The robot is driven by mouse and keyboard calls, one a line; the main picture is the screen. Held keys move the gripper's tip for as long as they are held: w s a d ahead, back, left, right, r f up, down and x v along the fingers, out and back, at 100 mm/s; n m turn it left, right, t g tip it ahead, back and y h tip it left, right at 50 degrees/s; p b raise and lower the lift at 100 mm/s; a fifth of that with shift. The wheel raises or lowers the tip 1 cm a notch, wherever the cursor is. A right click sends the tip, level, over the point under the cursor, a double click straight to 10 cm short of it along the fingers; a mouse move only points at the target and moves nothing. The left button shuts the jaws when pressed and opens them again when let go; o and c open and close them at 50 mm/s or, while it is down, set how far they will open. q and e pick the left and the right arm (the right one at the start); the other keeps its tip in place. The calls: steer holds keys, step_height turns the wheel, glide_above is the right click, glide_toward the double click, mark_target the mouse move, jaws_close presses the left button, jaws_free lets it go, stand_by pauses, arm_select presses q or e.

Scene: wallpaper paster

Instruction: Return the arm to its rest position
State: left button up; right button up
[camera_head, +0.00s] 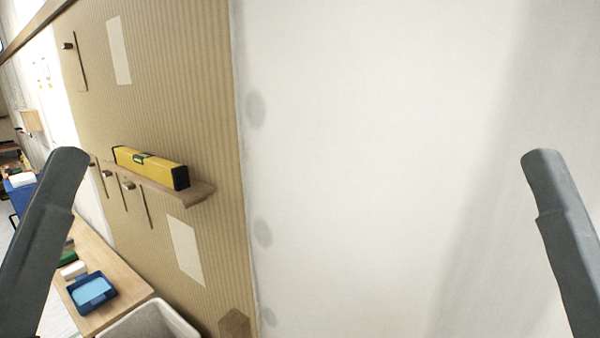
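My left arm shows as a dark grey link with a rounded top along the left edge of the head view. My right arm shows as a similar grey link along the right edge. Both links rise from the bottom of the picture and stand apart, with the wall between and behind them. Neither gripper's fingers can be seen, so what they hold, if anything, is hidden.
A plain white wall (370,160) fills the middle and right. At left, a corrugated tan panel (190,90) carries a shelf (200,190) with a yellow spirit level (150,167). Below are a wooden bench (110,265), a blue tray (92,292) and a white bin (150,322).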

arm_select(q)
step_height(320, 180, up, 26)
steer(key=p, duration=2.2)
step_height(320, 180, down, 62)
steer(key=b, duration=6.1)
steer(key=shift+r, duration=0.25)
steer(key=shift+o, duration=0.4)
